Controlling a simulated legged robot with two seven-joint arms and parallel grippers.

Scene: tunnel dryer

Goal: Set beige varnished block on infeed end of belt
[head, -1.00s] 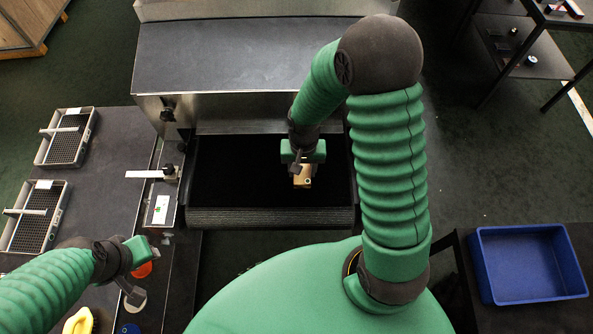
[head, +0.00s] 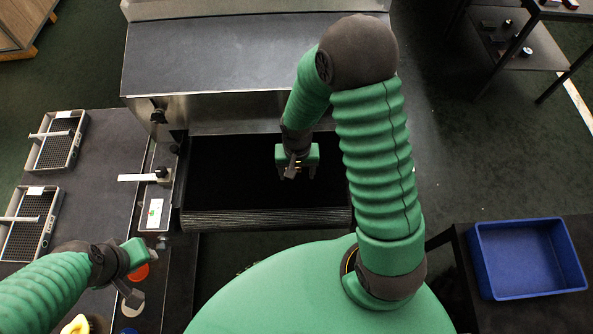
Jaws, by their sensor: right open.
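My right gripper (head: 300,173) is open over the black belt (head: 235,175) in front of the dryer's mouth, its fingers apart. The beige varnished block cannot be made out clearly now; only small yellowish flecks show by the gripper's fingers, and the gripper hides most of that spot. My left gripper (head: 142,277) is open and empty, its two fingers apart, above the left table near an orange round thing (head: 137,272).
The metal dryer hood (head: 250,60) stands behind the belt. Two wire-mesh trays (head: 57,140) and (head: 30,222) lie on the left table (head: 105,165). A blue bin (head: 525,258) stands at right. A dark shelf (head: 520,45) is at the back right.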

